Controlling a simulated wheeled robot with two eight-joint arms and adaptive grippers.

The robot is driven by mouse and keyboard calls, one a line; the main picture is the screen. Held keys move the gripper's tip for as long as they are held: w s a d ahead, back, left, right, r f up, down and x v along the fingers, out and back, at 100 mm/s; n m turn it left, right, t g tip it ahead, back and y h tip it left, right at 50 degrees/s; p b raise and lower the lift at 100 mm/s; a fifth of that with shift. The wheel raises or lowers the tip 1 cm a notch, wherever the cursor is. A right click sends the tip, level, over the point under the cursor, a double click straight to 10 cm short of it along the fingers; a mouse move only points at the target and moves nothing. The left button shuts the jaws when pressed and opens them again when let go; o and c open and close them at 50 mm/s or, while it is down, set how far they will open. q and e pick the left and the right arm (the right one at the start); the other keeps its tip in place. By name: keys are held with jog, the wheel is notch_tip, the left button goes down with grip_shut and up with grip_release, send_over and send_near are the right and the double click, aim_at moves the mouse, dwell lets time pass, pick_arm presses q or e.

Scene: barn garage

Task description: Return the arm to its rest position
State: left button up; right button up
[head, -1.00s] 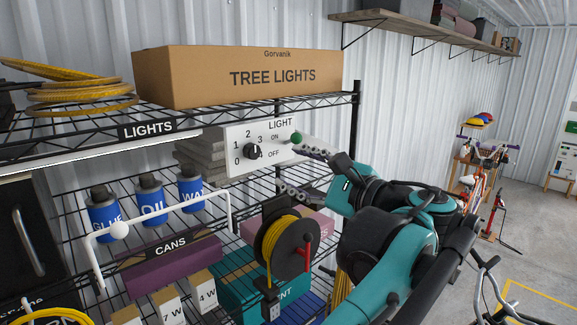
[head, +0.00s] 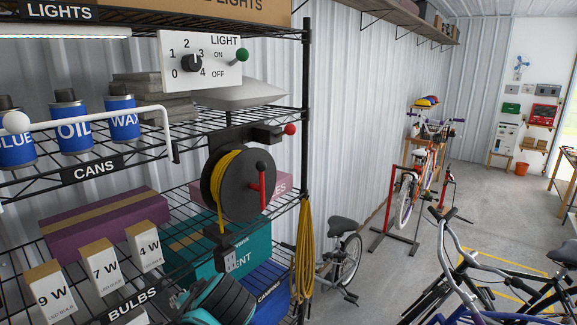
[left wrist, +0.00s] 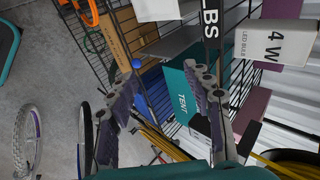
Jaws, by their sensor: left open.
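My left gripper (left wrist: 166,112) is open and empty in the left wrist view, its two fingers spread wide apart. Behind the fingers are the teal TENT box (left wrist: 190,92) and the shelf wire. In the head view only a teal and black part of my arm shows at the bottom edge, in front of the lower shelf; its fingers are out of sight there. The white LIGHT panel (head: 201,58) is at the upper left. Its green-knobbed lever (head: 242,54) stands near ON, and no gripper touches it. My right gripper is not in view.
The wire rack holds blue cans (head: 74,130), bulb boxes (head: 103,265), a yellow cord reel (head: 238,184) and the TENT box (head: 250,240). A hanging yellow cord (head: 304,250) and bikes (head: 480,275) stand to the right. Open floor (head: 385,265) lies between.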

pick_arm(q)
jog(key=s+d+f+n+h+b, duration=0.1)
jog(key=s+f+n+h+b, duration=0.1)
jog(key=f, duration=0.8)
jog(key=s+f+n+h+b, duration=0.2)
jog(key=f+b, duration=0.5)
jog(key=f, duration=0.4)
jog(key=s+d+f+n+t+h+b, duration=0.1)
jog(key=s+f+n+b, duration=0.3)
jog(key=f, duration=0.6)
jog(key=shift+s+d+f+h+b, duration=0.3)
jog(key=shift+s+f+h, duration=0.1)
jog(key=shift+s+h, duration=0.2)
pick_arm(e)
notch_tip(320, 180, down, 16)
